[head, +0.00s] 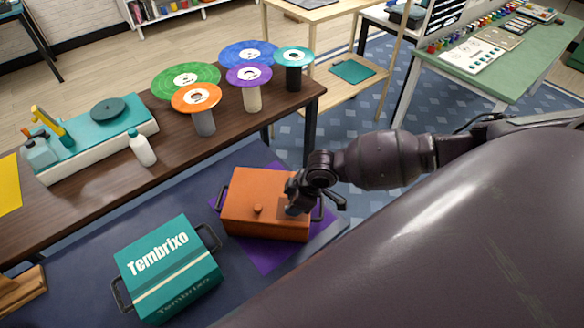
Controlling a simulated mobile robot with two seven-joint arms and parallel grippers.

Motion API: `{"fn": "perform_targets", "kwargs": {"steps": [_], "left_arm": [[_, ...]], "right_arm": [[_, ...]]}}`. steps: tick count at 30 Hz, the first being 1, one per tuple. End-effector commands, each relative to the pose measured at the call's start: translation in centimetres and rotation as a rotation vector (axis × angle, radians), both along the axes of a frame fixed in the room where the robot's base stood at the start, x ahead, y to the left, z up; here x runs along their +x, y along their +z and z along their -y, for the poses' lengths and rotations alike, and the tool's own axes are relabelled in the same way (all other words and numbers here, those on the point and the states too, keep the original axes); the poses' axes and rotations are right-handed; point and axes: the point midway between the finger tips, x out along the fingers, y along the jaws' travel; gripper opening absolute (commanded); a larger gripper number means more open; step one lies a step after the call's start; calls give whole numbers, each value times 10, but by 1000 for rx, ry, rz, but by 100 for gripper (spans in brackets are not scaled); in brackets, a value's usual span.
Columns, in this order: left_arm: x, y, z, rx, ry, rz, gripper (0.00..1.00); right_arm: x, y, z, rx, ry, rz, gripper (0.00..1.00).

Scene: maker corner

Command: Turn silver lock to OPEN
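I cannot make out a silver lock or an OPEN mark; my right gripper may hide it. An orange box (258,190) with two dark side handles and a small orange knob (257,209) sits on a purple mat (268,258). My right gripper (312,203) comes in from the right, over the right end of the orange box, close to its right handle. A small grey-blue part shows at its tip; I cannot tell if it belongs to the gripper. The finger opening is unclear, and so is any contact. My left gripper is out of view.
A teal Tembrixo box (165,268) with dark handles stands left of the orange box. Behind is a brown table (100,205) with a teal-topped machine (108,125), a white bottle (142,148) and several colored discs on stands. Wooden pieces (22,292) lie at the lower left.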

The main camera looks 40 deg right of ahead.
Motion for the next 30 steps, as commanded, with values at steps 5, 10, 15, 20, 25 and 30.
{"fn": "perform_targets", "kwargs": {"steps": [5, 10, 15, 20, 25, 30], "left_arm": [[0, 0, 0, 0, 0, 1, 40], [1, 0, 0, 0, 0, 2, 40], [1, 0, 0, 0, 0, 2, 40], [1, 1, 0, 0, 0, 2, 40], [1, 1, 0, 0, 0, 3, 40], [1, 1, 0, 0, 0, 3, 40]], "right_arm": [[3, -11, -4, 1, 0, 1, 37], [4, -13, -5, 1, 0, 1, 37], [4, -13, -4, 1, 0, 1, 36], [4, -13, -4, 1, 0, 1, 11], [3, -13, -4, 1, 0, 1, 0], [3, -13, -4, 0, 7, 0, 0]]}}
